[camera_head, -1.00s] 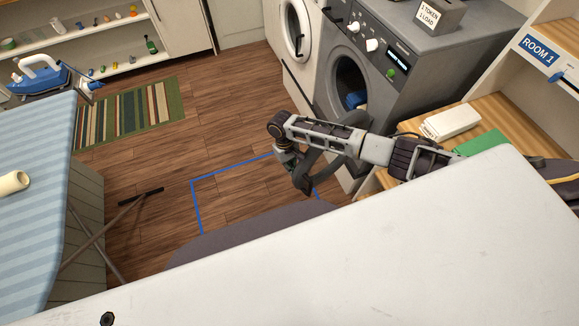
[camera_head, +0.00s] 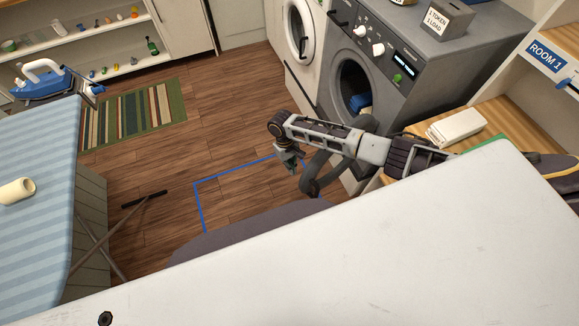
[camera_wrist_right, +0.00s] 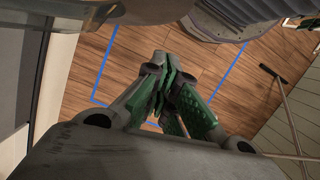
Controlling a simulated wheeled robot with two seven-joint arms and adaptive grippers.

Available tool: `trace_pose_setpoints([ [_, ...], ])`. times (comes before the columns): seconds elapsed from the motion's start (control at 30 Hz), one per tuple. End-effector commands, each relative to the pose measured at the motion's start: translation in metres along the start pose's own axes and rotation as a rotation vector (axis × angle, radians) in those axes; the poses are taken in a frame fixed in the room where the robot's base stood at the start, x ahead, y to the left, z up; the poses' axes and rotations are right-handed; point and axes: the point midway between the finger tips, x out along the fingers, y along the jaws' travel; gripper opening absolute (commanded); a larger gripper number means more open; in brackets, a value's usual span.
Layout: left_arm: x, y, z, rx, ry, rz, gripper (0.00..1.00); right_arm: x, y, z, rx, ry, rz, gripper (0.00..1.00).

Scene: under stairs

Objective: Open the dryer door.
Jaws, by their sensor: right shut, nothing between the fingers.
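The dryer is the grey machine (camera_head: 403,86) at upper right in the head view. Its round drum opening (camera_head: 352,80) is uncovered, with blue and pale cloth inside. A dark ring, apparently the dryer door (camera_head: 313,182), stands swung out from the front, partly hidden behind my right arm. My right gripper (camera_head: 289,160) points down beside the ring, on its left, with its fingers shut and empty. In the right wrist view its green-padded fingertips (camera_wrist_right: 166,72) meet above the floor, and grey curved parts show at the top. I cannot tell whether the gripper touches the ring. My left gripper is not in view.
A white machine (camera_head: 297,40) stands left of the dryer. A wooden counter with a white box (camera_head: 455,127) is at right. An ironing board (camera_head: 45,190) stands at left, and a striped rug (camera_head: 135,115) lies farther back. The wooden floor between is mostly clear, with a blue outline (camera_head: 200,205).

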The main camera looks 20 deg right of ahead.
Motion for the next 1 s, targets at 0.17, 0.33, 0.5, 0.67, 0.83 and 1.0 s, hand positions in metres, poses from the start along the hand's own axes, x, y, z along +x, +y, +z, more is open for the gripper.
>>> trace_pose_setpoints([
  [0.17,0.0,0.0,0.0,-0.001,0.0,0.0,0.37,-0.01,0.0,-0.001,-0.001,0.002,-0.001,0.0],
  [0.33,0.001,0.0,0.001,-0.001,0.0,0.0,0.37,-0.022,0.0,-0.001,0.0,0.002,0.0,0.0],
  [0.5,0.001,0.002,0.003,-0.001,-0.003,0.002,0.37,-0.038,-0.001,-0.001,0.0,0.003,-0.001,0.0],
  [0.67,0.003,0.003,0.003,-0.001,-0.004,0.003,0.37,-0.06,-0.002,-0.001,-0.001,0.004,-0.001,0.0],
  [0.83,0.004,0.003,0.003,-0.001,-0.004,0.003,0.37,-0.082,-0.003,-0.001,0.0,0.002,-0.001,0.0],
  [1.0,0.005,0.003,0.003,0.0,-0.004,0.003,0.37,-0.096,-0.003,0.0,0.0,0.002,-0.001,0.0],
])
